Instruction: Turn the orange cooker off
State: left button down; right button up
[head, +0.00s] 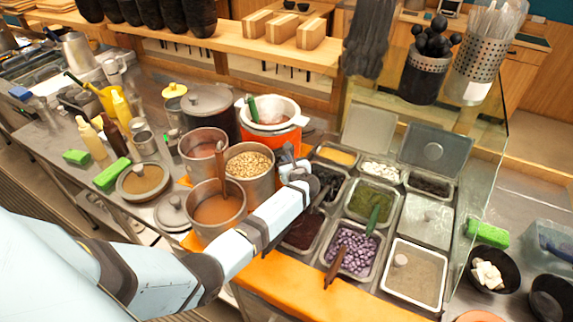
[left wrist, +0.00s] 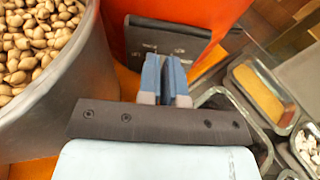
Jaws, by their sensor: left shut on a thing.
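The orange cooker (head: 286,138) stands behind the pot of beans, with a white rim and a green-handled tool in it. In the left wrist view the orange cooker (left wrist: 205,12) fills the top, with a dark panel (left wrist: 165,36) low on its front. My left gripper (head: 289,154) reaches in front of the cooker, beside the bean pot. In the left wrist view its blue-grey fingers (left wrist: 166,68) are close together at the dark panel, shut on a part of the cooker that they hide. My right gripper is not in view.
The bean pot (head: 267,185) is close on the left of my gripper, and a pot of brown liquid (head: 205,212) stands nearer. Metal topping trays (head: 336,157) lie to the right. A large lidded pot (head: 213,108) stands left of the cooker. Free room around the gripper is narrow.

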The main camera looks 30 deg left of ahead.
pick_arm(q)
jog(key=p+v, duration=0.1)
jog(key=v, duration=0.1)
jog(key=f+v, duration=0.1)
jog(key=v, duration=0.2)
jog(key=shift+s+p, duration=0.2)
jog(key=shift+p, duration=0.15)
jog(key=shift+d+f, duration=0.1)
